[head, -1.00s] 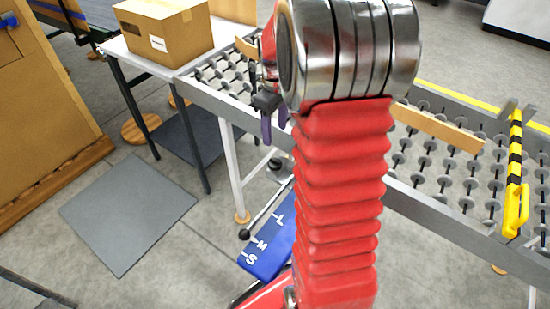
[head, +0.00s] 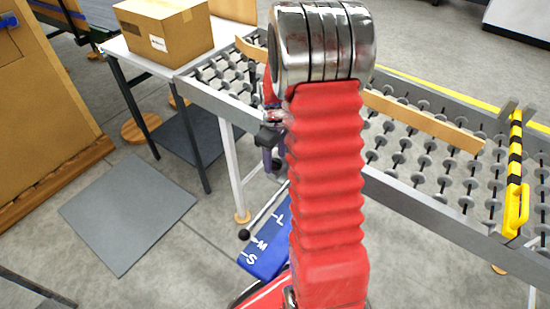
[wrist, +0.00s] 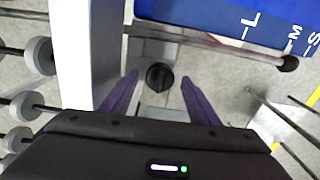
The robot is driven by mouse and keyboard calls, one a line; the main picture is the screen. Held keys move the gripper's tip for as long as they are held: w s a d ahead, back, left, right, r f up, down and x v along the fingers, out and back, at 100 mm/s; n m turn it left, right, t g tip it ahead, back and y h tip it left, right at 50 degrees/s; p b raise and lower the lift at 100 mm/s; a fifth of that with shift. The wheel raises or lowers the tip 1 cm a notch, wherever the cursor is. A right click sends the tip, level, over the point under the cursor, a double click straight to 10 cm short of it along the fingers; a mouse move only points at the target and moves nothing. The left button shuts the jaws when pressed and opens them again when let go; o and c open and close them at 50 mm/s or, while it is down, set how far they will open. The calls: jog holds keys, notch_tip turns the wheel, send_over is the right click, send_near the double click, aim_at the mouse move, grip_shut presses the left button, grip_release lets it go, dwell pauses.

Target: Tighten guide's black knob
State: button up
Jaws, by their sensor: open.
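A black knob (wrist: 159,77) with a raised grip bar shows in the wrist view, on a pale bracket or rod below the table edge. My gripper (wrist: 160,79) is open, its two purple fingers on either side of the knob in the picture. I see no contact, and I cannot tell how far the tips are from it in depth. In the head view my gripper (head: 272,156) hangs beside the table's front rail, mostly hidden behind my arm. A long wooden guide strip (head: 425,121) lies across the rollers, partly hidden by my arm.
A blue plate marked S, M, L (head: 266,250) sits low, with a ball-ended rod (head: 244,235) beside it. The white table leg (wrist: 90,55) is close to my left finger. A cardboard box (head: 165,35) stands on the side table. A yellow-handled bar (head: 514,180) crosses the rollers at right.

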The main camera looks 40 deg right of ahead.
jog(key=shift+f, duration=0.15)
jog(key=c, duration=1)
jog(key=shift+m, duration=0.4)
jog(key=shift+c, duration=0.2)
jog(key=m, duration=0.4)
jog(key=shift+a, duration=0.1)
jog(key=m, duration=0.4)
jog(key=shift+m, duration=0.4)
jog(key=m, duration=0.8)
jog(key=shift+m, duration=0.3)
